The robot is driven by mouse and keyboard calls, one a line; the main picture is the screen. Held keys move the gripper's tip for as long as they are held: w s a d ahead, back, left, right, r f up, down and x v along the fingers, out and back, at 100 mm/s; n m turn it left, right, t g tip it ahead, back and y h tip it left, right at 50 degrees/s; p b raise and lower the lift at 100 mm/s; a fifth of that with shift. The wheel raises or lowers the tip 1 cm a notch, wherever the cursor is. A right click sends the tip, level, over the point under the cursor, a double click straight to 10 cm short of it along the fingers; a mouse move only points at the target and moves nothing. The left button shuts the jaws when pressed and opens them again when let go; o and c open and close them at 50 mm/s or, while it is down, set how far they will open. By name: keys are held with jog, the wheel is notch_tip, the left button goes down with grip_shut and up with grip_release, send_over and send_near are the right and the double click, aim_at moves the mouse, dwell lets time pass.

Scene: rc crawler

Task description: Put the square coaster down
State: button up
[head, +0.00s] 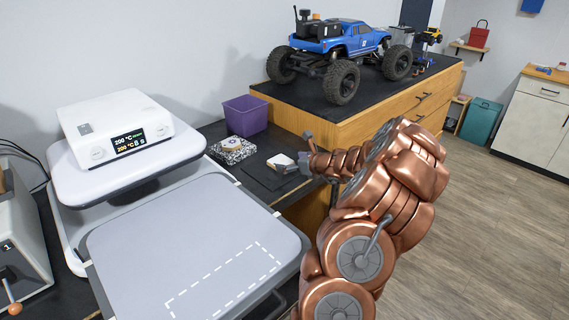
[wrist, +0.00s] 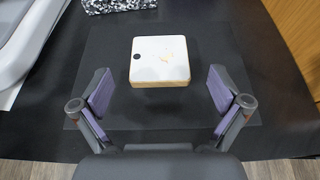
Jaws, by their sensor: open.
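The square coaster (wrist: 160,58) is white on top with tan edges, a dark round spot and faint tan marks. It appears to lie flat on a thin dark mat (wrist: 105,50) in the wrist view. In the head view the coaster (head: 280,160) shows at the end of my arm, partly hidden by my gripper (head: 299,156). In the wrist view my gripper (wrist: 160,91) is open, its two purple-padded fingers spread wide on the near side of the coaster. Neither finger touches it.
A speckled block (head: 232,148) with a round item on top and a purple bin (head: 245,114) stand behind the mat. A white heat press (head: 130,165) is on the left. A wooden cabinet (head: 372,118) bearing a blue RC truck (head: 345,48) rises on the right.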

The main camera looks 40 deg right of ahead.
jog(key=b+v, duration=0.1)
jog(key=v, duration=0.7)
jog(key=shift+s, duration=0.2)
jog(key=shift+r, duration=0.15)
